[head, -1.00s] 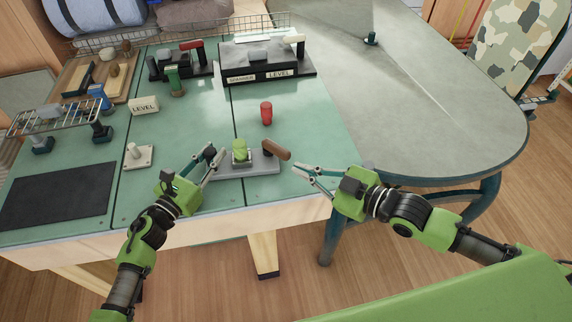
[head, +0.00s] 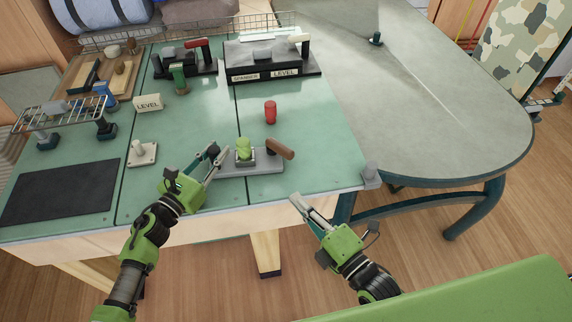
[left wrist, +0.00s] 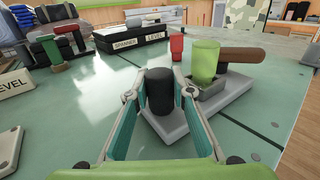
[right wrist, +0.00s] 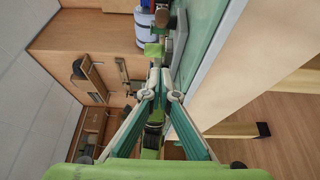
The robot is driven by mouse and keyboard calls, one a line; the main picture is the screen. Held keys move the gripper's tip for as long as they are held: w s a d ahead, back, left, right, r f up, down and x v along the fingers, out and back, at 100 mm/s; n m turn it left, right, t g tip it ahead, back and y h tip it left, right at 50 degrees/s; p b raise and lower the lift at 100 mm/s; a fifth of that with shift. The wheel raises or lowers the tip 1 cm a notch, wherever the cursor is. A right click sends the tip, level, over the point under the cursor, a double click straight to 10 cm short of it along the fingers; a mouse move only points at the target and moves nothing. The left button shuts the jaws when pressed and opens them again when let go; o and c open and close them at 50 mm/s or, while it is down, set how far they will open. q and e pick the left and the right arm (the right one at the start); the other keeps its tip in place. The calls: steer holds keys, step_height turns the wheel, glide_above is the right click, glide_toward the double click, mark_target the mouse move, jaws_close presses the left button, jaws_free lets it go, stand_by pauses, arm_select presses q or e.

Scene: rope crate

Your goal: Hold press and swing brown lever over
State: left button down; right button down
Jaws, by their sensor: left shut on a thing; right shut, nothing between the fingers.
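The press has a grey base (head: 262,166) near the bench's front edge, with a black knob (left wrist: 159,92) at its left end. A light green cylinder (head: 244,148) stands in a square holder at its middle. The brown lever (head: 280,148) points to the right and slightly toward the front; it also shows behind the green cylinder in the left wrist view (left wrist: 243,54). My left gripper (head: 218,160) is shut on the black knob, one finger on each side. My right gripper (head: 296,199) is shut and empty, in front of the bench edge and apart from the lever.
A red cylinder (head: 270,111) stands behind the press. A white knob on a plate (head: 142,152) stands to the left, with a "LEVEL" block (head: 148,103) behind it. A grey round-ended table (head: 440,90) adjoins the bench on the right.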

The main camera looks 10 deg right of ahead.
mark_target(290, 160)
arm_select(q)
steer(key=shift+f, duration=0.1)
arm_select(e)
steer(key=x, duration=1)
steer(key=shift+w+d, duration=0.1)
steer(key=shift+w, duration=0.05)
steer(key=shift+w+d, duration=0.65)
steer(key=shift+d, duration=0.35)
steer(key=shift+w+d, duration=0.35)
steer(key=shift+d, duration=0.1)
steer(key=shift+w+d+n+g+y, duration=0.1)
steer(key=shift+n+g+y, duration=0.2)
steer(key=shift+n+y, duration=0.1)
steer(key=shift+w+d+n+y, duration=0.1)
steer(key=shift+d+n+y, duration=0.2)
steer(key=shift+d+y, duration=0.1)
steer(key=shift+w+d+g, duration=0.2)
steer(key=shift+d+g, duration=0.1)
steer(key=shift+d, duration=0.25)
